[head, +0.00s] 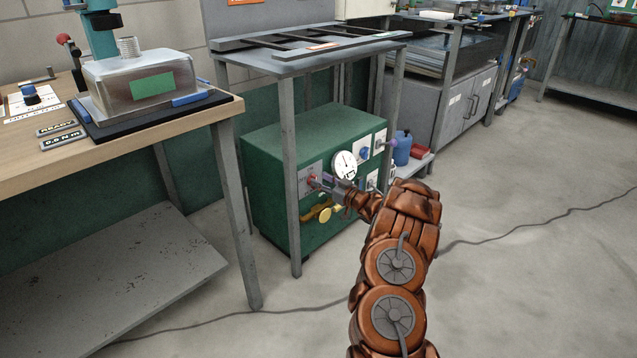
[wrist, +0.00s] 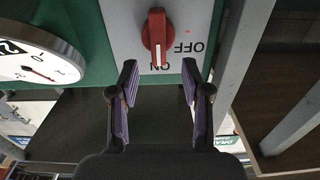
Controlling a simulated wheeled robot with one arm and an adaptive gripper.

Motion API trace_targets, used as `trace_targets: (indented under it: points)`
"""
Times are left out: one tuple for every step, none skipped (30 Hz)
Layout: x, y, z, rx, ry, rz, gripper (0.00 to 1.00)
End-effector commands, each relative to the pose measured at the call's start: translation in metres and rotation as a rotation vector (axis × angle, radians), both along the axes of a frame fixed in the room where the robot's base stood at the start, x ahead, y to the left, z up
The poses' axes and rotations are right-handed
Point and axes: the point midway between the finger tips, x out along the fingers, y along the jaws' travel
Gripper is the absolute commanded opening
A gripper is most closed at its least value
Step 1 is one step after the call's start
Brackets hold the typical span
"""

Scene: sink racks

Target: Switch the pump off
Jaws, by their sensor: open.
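The pump is a green box (head: 265,165) on the floor under a grey table in the head view. Its red rotary knob (head: 313,182) sits on a pale plate on the front, left of a round gauge. In the wrist view, which is upside down, the red knob (wrist: 157,38) has a white line pointing at ON. OFF is printed to its right in the picture. My gripper (wrist: 160,75) is open and empty, with one finger to each side just short of the knob. In the head view my gripper (head: 327,184) is close to the plate.
The gauge (wrist: 38,52) is beside the plate, and a grey table leg (head: 290,170) stands close to the knob. A brass-yellow valve (head: 324,214) is below. A blue container (head: 402,148) stands right of the box. The floor at right is clear except for a cable.

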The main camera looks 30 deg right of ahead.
Motion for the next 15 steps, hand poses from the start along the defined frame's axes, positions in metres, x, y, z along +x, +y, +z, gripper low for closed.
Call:
trace_targets:
  points:
    - [0.006, 0.002, -0.003, -0.002, 0.001, 0.002, 0.48]
    - [0.009, 0.003, -0.003, -0.001, 0.002, 0.001, 0.48]
    - [0.013, 0.003, -0.003, -0.002, 0.003, 0.0, 0.48]
    - [0.015, 0.003, -0.003, -0.002, 0.003, -0.001, 0.48]
    - [0.017, 0.003, -0.002, -0.002, 0.003, -0.001, 0.48]
    - [0.019, 0.004, -0.002, -0.002, 0.003, -0.002, 0.48]
    - [0.02, 0.004, -0.002, -0.002, 0.003, -0.002, 0.48]
    - [0.021, 0.004, -0.001, -0.002, 0.003, -0.002, 0.48]
    - [0.022, 0.004, -0.001, -0.002, 0.003, -0.003, 0.48]
    - [0.023, 0.004, 0.0, -0.001, 0.002, -0.003, 0.48]
    - [0.023, 0.002, 0.0, 0.0, 0.002, -0.005, 0.48]
    - [0.023, 0.002, 0.0, -0.001, 0.002, -0.005, 0.48]
    - [0.022, 0.002, 0.0, 0.0, 0.002, -0.005, 0.48]
    - [0.022, 0.002, 0.0, 0.0, 0.002, -0.005, 0.48]
    - [0.022, 0.002, 0.0, 0.0, 0.002, -0.005, 0.48]
